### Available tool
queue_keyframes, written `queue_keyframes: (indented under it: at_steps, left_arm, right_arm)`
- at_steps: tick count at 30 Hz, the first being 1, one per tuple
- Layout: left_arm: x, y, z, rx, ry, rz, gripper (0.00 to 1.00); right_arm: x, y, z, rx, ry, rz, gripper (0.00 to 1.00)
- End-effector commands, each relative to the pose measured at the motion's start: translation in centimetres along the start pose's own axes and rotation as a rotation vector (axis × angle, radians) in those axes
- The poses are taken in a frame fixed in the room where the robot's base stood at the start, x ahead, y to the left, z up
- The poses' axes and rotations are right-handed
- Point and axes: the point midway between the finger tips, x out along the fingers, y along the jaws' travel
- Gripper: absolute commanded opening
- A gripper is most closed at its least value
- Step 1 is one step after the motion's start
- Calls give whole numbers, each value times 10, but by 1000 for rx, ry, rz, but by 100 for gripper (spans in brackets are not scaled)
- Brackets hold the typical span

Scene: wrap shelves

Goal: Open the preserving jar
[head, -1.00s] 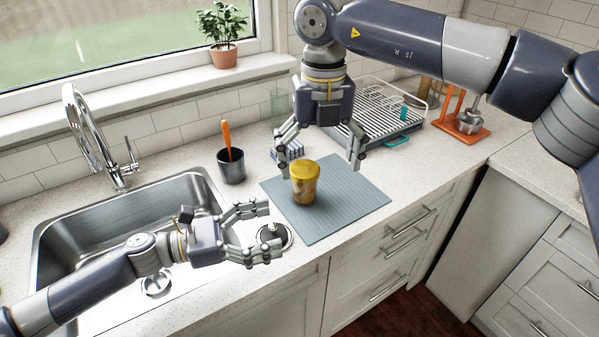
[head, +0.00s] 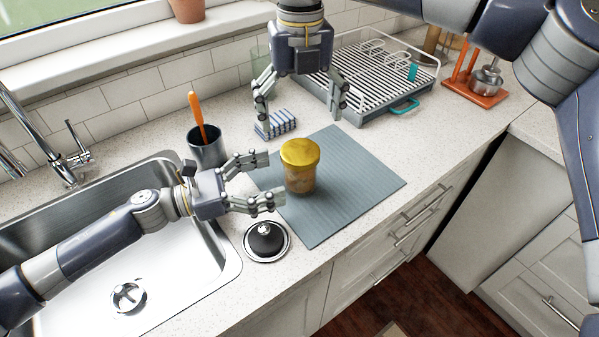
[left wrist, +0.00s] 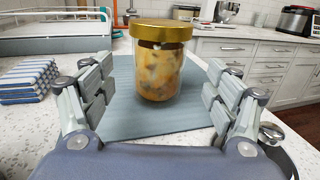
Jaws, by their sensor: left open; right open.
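The preserving jar (head: 301,177) stands upright on a grey-blue mat (head: 358,190). It has a gold lid (head: 300,152) sitting on it and pale chunky contents behind glass. In the left wrist view the jar (left wrist: 158,75) stands ahead, between the fingers but beyond their tips. My left gripper (head: 272,180) is open and level with the jar, just to its left, not touching it. My right gripper (head: 300,112) is open and empty, pointing down above and behind the jar.
A sink (head: 170,270) lies at left and a black sink plug (head: 266,239) near the mat. Behind stand a cup with an orange-handled brush (head: 207,150), a folded striped cloth (head: 276,123) and a dish rack (head: 385,75). The mat's right side is clear.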

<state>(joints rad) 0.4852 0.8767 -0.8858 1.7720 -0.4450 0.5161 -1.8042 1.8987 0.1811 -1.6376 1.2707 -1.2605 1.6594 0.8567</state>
Motion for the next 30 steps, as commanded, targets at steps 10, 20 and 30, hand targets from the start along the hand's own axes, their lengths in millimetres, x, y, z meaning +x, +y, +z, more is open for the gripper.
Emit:
queue_keyframes:
  at_steps: [10,20,30]
  left_arm:
    - [59,0,0,1,-1,-1,81]
    - [74,0,0,1,1,1,81]
    - [73,0,0,0,1,1,40]
  right_arm:
    - [0,0,0,0,0,0,91]
    - [0,0,0,0,0,0,91]
    - [0,0,0,0,0,0,91]
